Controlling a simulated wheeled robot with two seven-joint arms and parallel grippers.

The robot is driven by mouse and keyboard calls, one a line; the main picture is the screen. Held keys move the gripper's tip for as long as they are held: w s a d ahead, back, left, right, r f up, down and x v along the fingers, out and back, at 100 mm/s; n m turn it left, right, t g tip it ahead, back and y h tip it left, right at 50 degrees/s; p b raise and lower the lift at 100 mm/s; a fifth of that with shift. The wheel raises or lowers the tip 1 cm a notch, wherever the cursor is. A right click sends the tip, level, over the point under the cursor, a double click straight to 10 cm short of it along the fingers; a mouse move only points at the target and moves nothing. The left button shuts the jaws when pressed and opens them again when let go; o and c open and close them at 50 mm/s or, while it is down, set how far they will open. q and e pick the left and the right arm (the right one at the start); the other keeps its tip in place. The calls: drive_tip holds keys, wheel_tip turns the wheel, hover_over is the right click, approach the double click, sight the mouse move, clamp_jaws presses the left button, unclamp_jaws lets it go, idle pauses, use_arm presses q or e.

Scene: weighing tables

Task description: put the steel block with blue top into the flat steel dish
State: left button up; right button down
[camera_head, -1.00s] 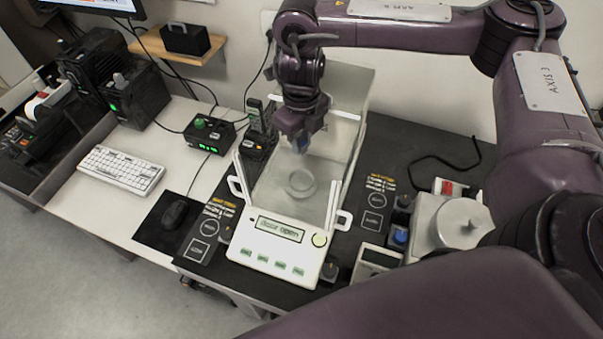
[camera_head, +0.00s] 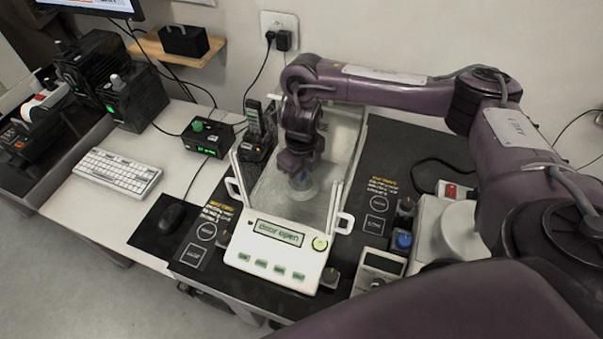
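My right gripper (camera_head: 299,170) reaches down into the open-topped glass chamber of the white balance (camera_head: 279,254). A small bluish piece (camera_head: 301,181) shows at its fingertips; it looks like the steel block with blue top, held between the fingers and mostly hidden by them. The flat steel dish (camera_head: 304,195) is a round, shallow shape on the chamber floor, directly under the gripper and seen through glass. The block is at or just above the dish; I cannot tell whether they touch. My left gripper is not in view.
Glass walls and raised white door handles (camera_head: 344,222) surround the gripper closely. The display reads "door open". A blue-topped item (camera_head: 402,240) and a dark knob-like item (camera_head: 331,277) stand to the right. A black control box (camera_head: 208,138) and keyboard (camera_head: 118,171) are left.

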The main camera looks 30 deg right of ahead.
drive_tip(key=shift+f, duration=0.15)
drive_tip(key=c, duration=1.6)
unclamp_jaws()
drive_tip(key=shift+r, duration=0.5)
wheel_tip(320, 180, up, 11)
drive_tip(key=shift+r+p, duration=0.2)
drive_tip(key=shift+p, duration=0.9)
